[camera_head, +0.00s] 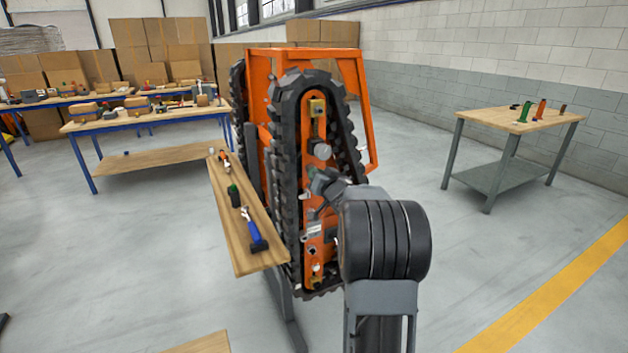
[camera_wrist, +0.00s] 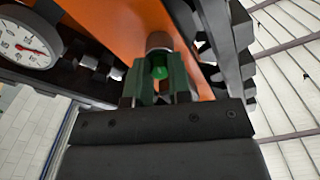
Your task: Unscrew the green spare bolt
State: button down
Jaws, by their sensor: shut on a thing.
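The green bolt (camera_wrist: 159,70) shows between the two fingers of my gripper (camera_wrist: 161,82) in the wrist view. The fingers are closed on it, in front of an orange plate (camera_wrist: 125,28). A grey metal cylinder (camera_wrist: 159,42) stands just beyond the bolt. In the head view my gripper (camera_head: 318,190) is at the middle of the upright orange track carrier (camera_head: 322,103). There the bolt is hidden by my gripper and arm. I cannot tell how far the bolt sits in the plate.
Black track (camera_head: 289,150) runs round the carrier. A wooden shelf (camera_head: 221,207) beside it holds a dark green container (camera_head: 234,195) and a blue-handled tool (camera_head: 254,232). A round gauge (camera_wrist: 27,45) is close by in the wrist view. A table (camera_head: 500,118) stands right; floor between is clear.

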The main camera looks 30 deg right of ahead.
jog(key=n+b, duration=0.7)
jog(key=n, duration=0.2)
jog(key=shift+r+n, duration=0.1)
jog(key=shift+n, duration=0.3)
jog(key=c, duration=1.2)
grip_release()
